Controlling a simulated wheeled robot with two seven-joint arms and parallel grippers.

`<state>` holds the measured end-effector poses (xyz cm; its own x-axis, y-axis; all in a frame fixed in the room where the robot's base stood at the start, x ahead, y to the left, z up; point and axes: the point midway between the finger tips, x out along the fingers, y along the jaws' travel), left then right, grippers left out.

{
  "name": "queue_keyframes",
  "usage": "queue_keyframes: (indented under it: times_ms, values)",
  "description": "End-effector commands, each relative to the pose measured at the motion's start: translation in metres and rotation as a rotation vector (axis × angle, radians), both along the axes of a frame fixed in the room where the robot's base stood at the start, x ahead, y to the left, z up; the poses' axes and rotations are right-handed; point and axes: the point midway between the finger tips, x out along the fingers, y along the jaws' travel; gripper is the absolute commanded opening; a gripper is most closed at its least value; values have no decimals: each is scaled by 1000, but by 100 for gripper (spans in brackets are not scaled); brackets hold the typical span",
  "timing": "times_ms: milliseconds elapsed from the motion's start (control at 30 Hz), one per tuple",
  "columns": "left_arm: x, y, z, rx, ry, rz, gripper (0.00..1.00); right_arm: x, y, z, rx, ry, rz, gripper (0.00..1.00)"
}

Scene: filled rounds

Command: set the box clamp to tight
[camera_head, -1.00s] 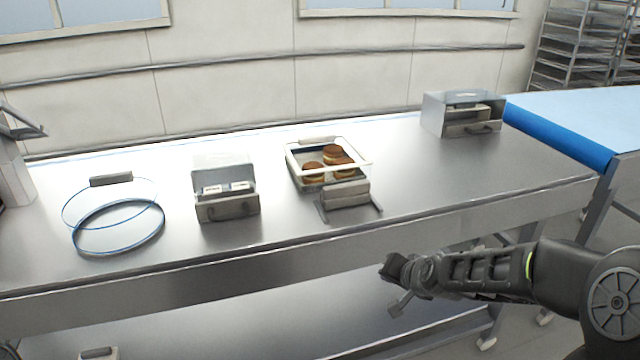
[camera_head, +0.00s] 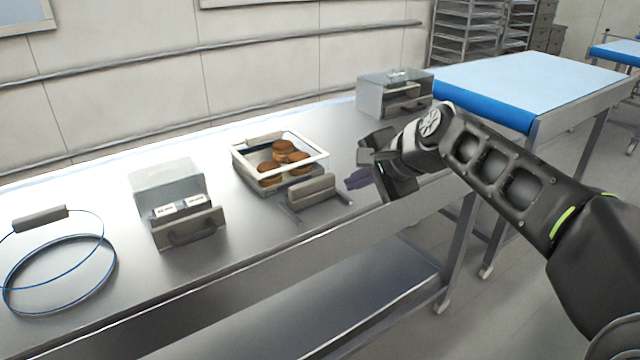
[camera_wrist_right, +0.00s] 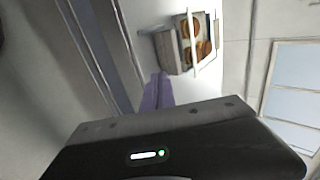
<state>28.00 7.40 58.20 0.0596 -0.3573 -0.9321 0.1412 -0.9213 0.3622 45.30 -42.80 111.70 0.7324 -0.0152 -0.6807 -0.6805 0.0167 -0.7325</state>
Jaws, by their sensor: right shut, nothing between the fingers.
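A clear-sided box with a pale rim (camera_head: 240,160) holds several round brown pastries and sits on the steel table. At its front is a grey block on a low metal bracket (camera_head: 313,190), which looks like the box clamp. In the right wrist view, the box (camera_wrist_right: 211,62) and the grey block (camera_wrist_right: 171,52) show near the top. I cannot read the clamp's setting. My right gripper (camera_head: 358,179) is shut and empty, just right of the clamp and apart from it. Its purple fingers also show in the right wrist view (camera_wrist_right: 157,92). My left gripper is not in view.
Left of the box stands a clear-lidded case with a grey drawer front (camera_head: 190,228). A blue wire hoop (camera_head: 112,262) lies further left. A similar clear case (camera_head: 372,97) stands at the back right, near a blue-edged table (camera_head: 490,105). Bare steel surrounds the clamp's front.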

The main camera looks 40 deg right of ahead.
Motion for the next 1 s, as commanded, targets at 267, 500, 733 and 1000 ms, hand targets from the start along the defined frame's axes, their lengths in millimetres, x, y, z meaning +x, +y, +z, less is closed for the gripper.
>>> queue_keyframes:
  times_ms: [267, 500, 733, 1000]
  values:
    - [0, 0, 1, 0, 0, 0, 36, 11, 0, -11, 0, 2, 1, 0]
    - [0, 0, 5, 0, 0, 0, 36, 40, 0, -39, -1, 5, 4, 0]
    - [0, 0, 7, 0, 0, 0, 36, 75, -1, -70, 0, 3, 1, 0]
    - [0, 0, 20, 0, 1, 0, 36, 109, -2, -68, -1, 2, 1, 0]
